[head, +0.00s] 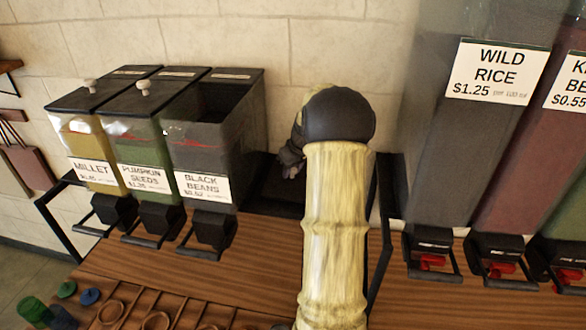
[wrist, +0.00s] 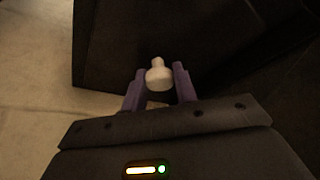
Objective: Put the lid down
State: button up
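The black beans bin (head: 212,135) stands with its top open and no lid on it. In the wrist view, my gripper (wrist: 159,78) has its two purple fingers close on both sides of a white knob (wrist: 158,76), which fills the gap between them. The knob belongs to a dark lid (wrist: 125,45) beyond the fingers. In the head view, my gripper (head: 290,163) is mostly hidden behind my arm, right of the black beans bin and near the wall. Whether the lid touches the shelf is hidden there.
The millet bin (head: 80,140) and pumpkin seeds bin (head: 135,140) have lids with white knobs. A dark shelf (head: 272,203) lies right of the black beans bin. The tall wild rice dispenser (head: 470,150) stands right of my arm. Wooden counter (head: 170,268) shows in front.

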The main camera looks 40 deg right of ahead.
jog(key=o, duration=0.4)
jog(key=shift+w, duration=0.1)
jog(key=shift+r, duration=0.55)
jog(key=b+v, duration=0.3)
jog(key=v, duration=0.8)
jog(key=shift+s, duration=0.25)
